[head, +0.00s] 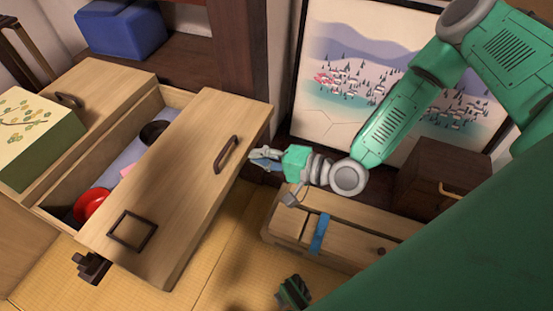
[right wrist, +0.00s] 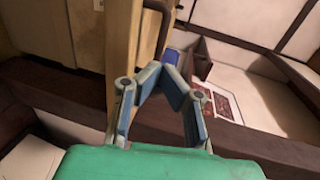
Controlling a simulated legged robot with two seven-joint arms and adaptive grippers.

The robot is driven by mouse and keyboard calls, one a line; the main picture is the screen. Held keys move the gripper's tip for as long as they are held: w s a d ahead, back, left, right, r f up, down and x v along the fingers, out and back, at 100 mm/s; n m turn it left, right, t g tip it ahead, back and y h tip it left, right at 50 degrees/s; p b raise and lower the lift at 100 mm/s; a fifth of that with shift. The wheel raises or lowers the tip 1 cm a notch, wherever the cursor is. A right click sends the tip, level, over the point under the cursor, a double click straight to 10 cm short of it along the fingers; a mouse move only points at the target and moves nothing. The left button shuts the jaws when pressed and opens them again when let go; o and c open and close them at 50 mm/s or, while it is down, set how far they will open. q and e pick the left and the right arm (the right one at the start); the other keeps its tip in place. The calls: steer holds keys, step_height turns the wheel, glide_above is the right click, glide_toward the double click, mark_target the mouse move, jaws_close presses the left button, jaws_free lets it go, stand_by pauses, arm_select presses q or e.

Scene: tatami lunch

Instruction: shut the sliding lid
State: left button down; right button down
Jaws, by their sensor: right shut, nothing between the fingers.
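The light wooden sliding lid (head: 190,165), with a dark handle (head: 226,154) and a dark square frame, sits shifted to the right on the wooden chest (head: 50,212). A long gap is open to its left. Inside the gap are a red bowl (head: 90,205), a dark bowl (head: 153,131) and a pale lining. My right gripper (head: 256,158) is shut and empty, just right of the lid's right edge. In the right wrist view its fingertips (right wrist: 168,66) meet near the lid's wooden edge (right wrist: 122,55) and handle (right wrist: 159,12); contact cannot be told. My left gripper is not in view.
A patterned box (head: 38,135) stands on the chest's left part. A low wooden box with a blue band (head: 320,234) lies below my right arm. A painted screen (head: 345,70) stands behind, and a blue box (head: 120,30) sits at the back left.

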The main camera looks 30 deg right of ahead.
mark_target(235, 160)
steer(key=b+x, duration=0.1)
steer(key=x, duration=0.4)
steer(key=shift+w+a+f+b, duration=0.1)
steer(key=shift+w+b, duration=0.05)
steer(key=shift+w, duration=0.2)
steer(key=shift+w+a+f+b, duration=0.1)
steer(key=shift+w+a+b, duration=0.05)
steer(key=shift+w, duration=0.15)
steer(key=shift+w+a, duration=0.1)
steer(key=shift+a, duration=0.2)
